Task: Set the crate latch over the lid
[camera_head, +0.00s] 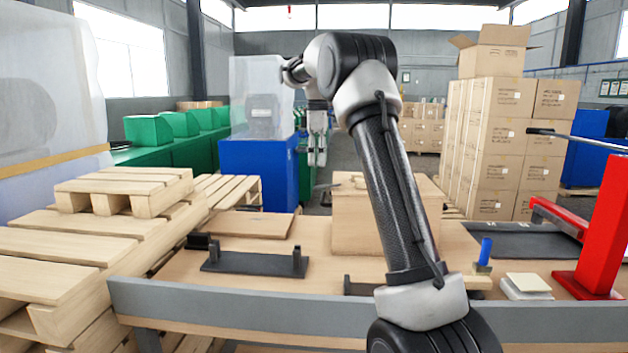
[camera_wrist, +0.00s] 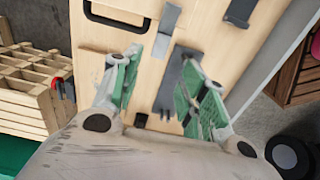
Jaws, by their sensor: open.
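The wooden crate (camera_head: 375,222) stands on the workbench in the head view, partly hidden behind my arm. My gripper (camera_head: 317,160) hangs point-down at its far left side. In the wrist view the gripper (camera_wrist: 157,72) is open, with green-padded fingers apart and nothing held. A dark grey strip (camera_wrist: 170,82), apparently the latch, shows between the fingers against pale wood. A lighter grey plate (camera_wrist: 166,32) lies beyond it. A black handle-like frame (camera_wrist: 118,18) is to their left. I cannot tell where the lid's edge runs or whether a finger touches the strip.
A black fixture with two posts (camera_head: 255,262) stands on the bench, left of the crate. A red press (camera_head: 603,225) and a blue-handled tool (camera_head: 485,252) are on the right. Pallets (camera_head: 70,240) stand at the left. Bare bench lies between the fixture and crate.

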